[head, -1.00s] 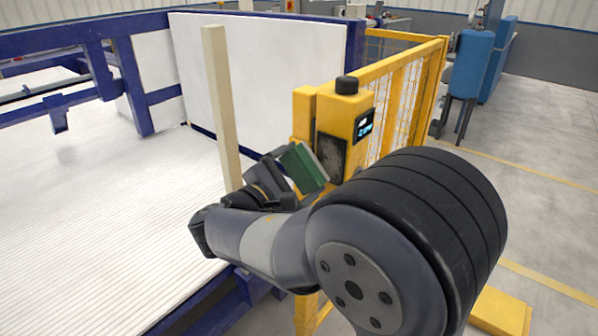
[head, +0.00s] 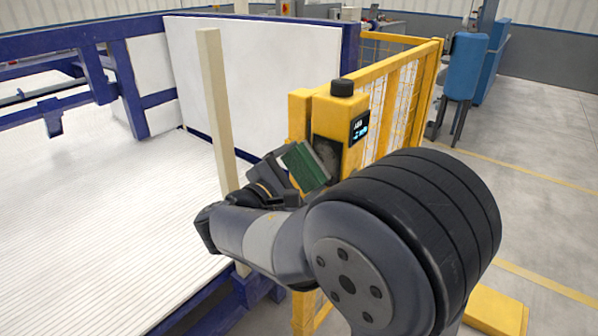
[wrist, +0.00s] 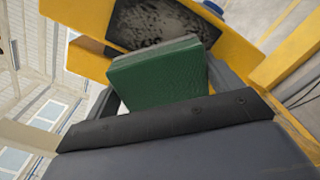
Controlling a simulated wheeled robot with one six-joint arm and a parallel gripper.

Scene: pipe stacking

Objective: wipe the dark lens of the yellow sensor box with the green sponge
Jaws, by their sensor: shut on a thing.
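The yellow sensor box (head: 341,112) stands on the yellow fence post, with a black knob on top and a small lit display. Its dark lens (head: 328,151) faces my arm and is partly hidden by the sponge in the head view. In the wrist view the lens (wrist: 160,22) is mottled with grey smudges. My gripper (head: 287,168) is shut on the green sponge (head: 305,166), which also shows in the wrist view (wrist: 158,76). The sponge is tilted and close in front of the lens's lower part. I cannot tell whether they touch.
A yellow mesh fence (head: 400,95) runs behind the box. A pale upright post (head: 215,105) stands left of my gripper. A blue frame with a white panel (head: 258,75) and a bed of white pipes (head: 110,230) lie to the left. Open floor is at right.

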